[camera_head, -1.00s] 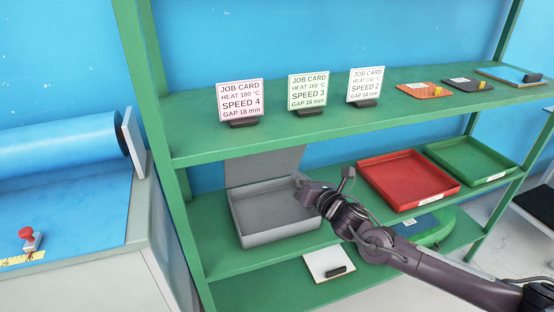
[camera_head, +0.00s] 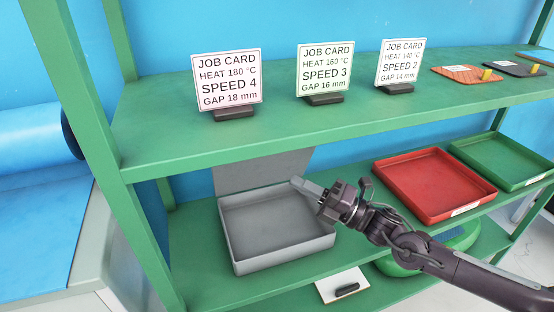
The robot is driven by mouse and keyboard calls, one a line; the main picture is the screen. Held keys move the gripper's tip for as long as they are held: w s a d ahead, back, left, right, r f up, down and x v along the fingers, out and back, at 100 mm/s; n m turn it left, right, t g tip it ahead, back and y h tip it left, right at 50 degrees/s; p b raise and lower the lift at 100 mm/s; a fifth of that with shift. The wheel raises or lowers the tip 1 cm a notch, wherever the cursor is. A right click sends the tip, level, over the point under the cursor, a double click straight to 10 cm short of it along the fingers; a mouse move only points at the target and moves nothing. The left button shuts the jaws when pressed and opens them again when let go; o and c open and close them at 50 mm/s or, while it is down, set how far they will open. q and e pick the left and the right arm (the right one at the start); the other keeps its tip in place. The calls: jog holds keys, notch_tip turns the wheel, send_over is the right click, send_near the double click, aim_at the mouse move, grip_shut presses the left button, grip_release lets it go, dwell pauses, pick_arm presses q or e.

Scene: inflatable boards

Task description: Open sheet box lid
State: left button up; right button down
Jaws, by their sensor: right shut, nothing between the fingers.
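The grey sheet box (camera_head: 285,257) sits on the middle green shelf, in the lower centre of the head view. Its lid (camera_head: 262,172) stands up at the back edge, so the box is open. The inside shows as a bare grey floor. My right gripper (camera_head: 297,181) is shut and empty, over the box's right back part, in front of the lid's lower right side. I cannot tell whether it touches the box. My left gripper is not in view.
A red tray (camera_head: 432,212) and a green tray (camera_head: 507,183) stand to the right on the same shelf. Three job cards (camera_head: 324,70) stand on the upper shelf (camera_head: 300,126) above the box. A green post (camera_head: 75,100) rises at the left. A white card (camera_head: 343,285) lies lower down.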

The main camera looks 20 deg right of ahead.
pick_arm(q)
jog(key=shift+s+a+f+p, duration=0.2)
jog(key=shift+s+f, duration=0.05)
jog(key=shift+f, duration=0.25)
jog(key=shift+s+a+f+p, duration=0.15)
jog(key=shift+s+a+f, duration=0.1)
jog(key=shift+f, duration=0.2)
pick_arm(e)
jog(key=w+a+r, duration=0.3)
jog(key=w, duration=0.3)
jog(key=shift+w+a, duration=0.35)
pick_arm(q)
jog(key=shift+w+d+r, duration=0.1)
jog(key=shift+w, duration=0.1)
pick_arm(e)
jog(key=shift+r, duration=0.1)
